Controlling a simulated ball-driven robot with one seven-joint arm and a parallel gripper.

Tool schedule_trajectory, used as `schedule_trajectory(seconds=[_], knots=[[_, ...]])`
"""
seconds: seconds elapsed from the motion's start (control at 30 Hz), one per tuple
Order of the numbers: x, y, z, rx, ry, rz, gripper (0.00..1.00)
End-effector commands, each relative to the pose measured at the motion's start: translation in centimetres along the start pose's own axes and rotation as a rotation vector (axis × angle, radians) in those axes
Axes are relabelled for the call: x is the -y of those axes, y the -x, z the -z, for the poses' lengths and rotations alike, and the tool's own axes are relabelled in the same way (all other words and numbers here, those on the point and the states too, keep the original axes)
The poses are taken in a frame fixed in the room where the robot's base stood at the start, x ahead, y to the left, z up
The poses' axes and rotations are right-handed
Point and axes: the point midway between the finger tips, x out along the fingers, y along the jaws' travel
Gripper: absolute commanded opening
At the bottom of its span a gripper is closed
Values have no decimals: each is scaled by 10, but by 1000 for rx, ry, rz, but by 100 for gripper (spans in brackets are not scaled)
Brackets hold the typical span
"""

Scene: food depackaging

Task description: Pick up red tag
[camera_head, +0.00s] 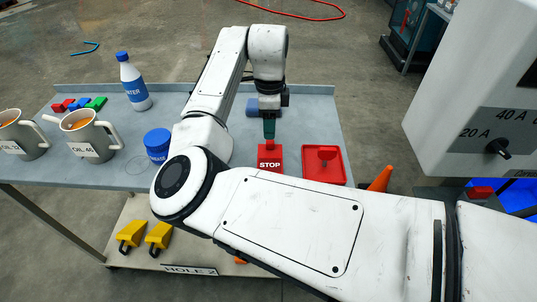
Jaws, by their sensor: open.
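A red block-like tag (270,155) with white lettering STOP on its front is on the grey table, right of centre. My gripper (269,128) points down at it from just behind and above. Its narrow dark-green end appears at or close to the tag's top edge; I cannot tell whether they touch. The fingers are small and seen edge-on, with nothing visibly held. Smaller red pieces (62,105) lie beside blue and green ones at the table's left end.
A red tray (310,174) holding a red piece stands right of the tag. A blue-lidded jar (158,147), water bottle (134,84) and mugs (89,137) stand left. A grey box (470,90) with a knob is at right. An orange cone (381,179) is beside the table.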

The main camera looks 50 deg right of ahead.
Motion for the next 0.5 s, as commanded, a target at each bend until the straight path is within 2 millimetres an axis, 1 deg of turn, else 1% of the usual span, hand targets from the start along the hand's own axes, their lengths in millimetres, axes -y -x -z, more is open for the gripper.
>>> schedule_trajectory(seconds=[0.27, 0.4, 0.5], knots=[[-1, -22, 0, 0, 1, -2, 51], [-1, -43, 2, 0, 1, -3, 51], [0, -55, 1, 0, 1, -2, 51]])
